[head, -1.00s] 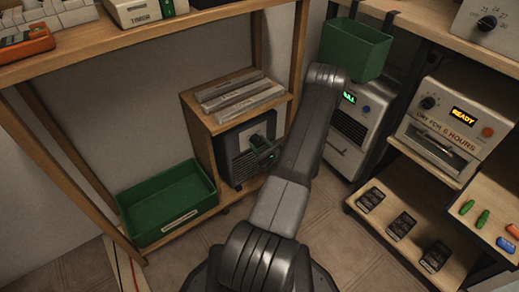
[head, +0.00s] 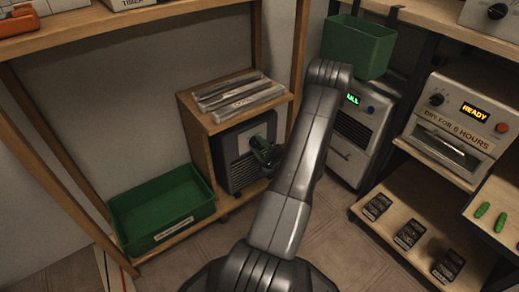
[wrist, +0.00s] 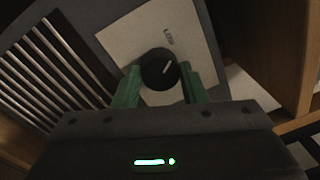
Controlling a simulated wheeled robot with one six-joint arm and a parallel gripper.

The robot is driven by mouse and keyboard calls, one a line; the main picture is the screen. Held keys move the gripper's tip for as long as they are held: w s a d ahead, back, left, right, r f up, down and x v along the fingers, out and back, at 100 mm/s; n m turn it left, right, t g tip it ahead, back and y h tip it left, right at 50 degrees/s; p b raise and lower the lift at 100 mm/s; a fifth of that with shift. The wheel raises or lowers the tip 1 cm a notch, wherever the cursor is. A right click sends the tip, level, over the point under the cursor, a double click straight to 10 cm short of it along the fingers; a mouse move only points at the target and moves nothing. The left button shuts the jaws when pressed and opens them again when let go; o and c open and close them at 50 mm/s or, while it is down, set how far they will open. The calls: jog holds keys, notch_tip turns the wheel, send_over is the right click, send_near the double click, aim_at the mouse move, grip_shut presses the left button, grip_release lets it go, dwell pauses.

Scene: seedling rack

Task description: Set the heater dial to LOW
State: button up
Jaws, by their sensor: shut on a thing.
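The heater (head: 232,152) is a dark grey box with a slatted front, set inside a small wooden cabinet. Its dial (wrist: 160,70) is a round black knob with a pale pointer line, on a light panel (wrist: 125,45) in the wrist view. The pointer slants toward the upper right of that picture. In the head view my gripper (head: 262,157) is at the heater's front, and the dial is mostly hidden.
Bundled packs (head: 235,92) lie on top of the cabinet (head: 200,127). A green tray (head: 150,205) sits at left. A grey machine (head: 358,135) stands to the right with a green bin (head: 357,47) above it. A shelf with a drying oven (head: 455,130) is further right.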

jog(key=shift+n, duration=1.1)
jog(key=o, duration=1)
jog(key=p+v, duration=0.3)
jog(key=v, duration=1)
jog(key=shift+s+d, duration=0.2)
jog(key=shift+d, duration=0.15)
jog(key=shift+f, duration=0.1)
